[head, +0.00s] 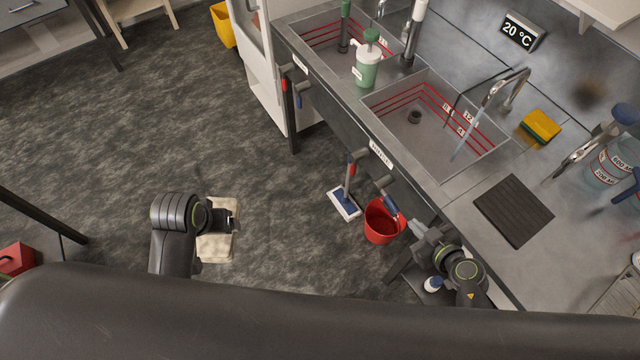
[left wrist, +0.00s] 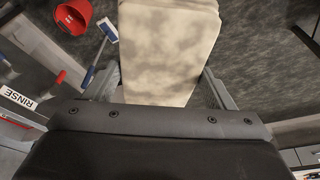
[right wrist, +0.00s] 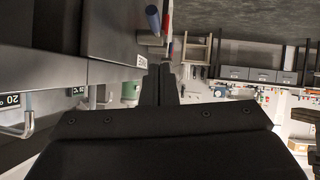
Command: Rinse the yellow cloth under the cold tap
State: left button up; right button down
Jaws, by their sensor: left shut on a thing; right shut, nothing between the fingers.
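A pale cream-yellow cloth (head: 217,245) hangs from my left gripper (head: 228,212), over the floor and well left of the bench. It fills the upper middle of the left wrist view (left wrist: 168,50), between the fingers. My right gripper (head: 418,232) is shut and empty at the bench front, close to the blue lever (head: 389,203); I cannot tell whether they touch. The blue lever also shows in the right wrist view (right wrist: 153,18). A red lever (head: 352,165) is beside it, near the RINSE label (head: 380,155). Thin water runs from the curved tap (head: 518,78) into the right sink (head: 430,150).
A yellow sponge (head: 540,125) and a dark ribbed mat (head: 513,210) lie on the bench. A display (head: 520,32) reads 20 °C. A red bucket (head: 382,222) and a mop (head: 344,203) stand below the bench front.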

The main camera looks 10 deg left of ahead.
pick_arm(q)
jog(key=shift+r+p, duration=0.4)
jog(key=shift+r, duration=0.3)
pick_arm(e)
notch_tip(320, 180, up, 3)
send_near(390, 201)
notch_tip(390, 201, up, 3)
jog(key=w+a, duration=0.2)
pick_arm(q)
notch_tip(390, 201, down, 3)
jog(key=b, duration=0.2)
jog(key=shift+r+b, duration=0.2)
jog(key=shift+b, duration=0.1)
pick_arm(e)
jog(key=shift+n+g, duration=0.3)
jog(key=shift+g, duration=0.1)
jog(key=w+f, duration=0.1)
jog(key=f, duration=0.2)
jog(key=w+f, duration=0.1)
jog(key=shift+w+a+f, duration=0.25)
jog(key=shift+w+f, duration=0.1)
jog(key=shift+w, duration=0.05)
pick_arm(q)
jog(key=shift+f, duration=0.25)
pick_arm(e)
jog(key=shift+w+f, duration=0.15)
jog(key=shift+f, duration=0.3)
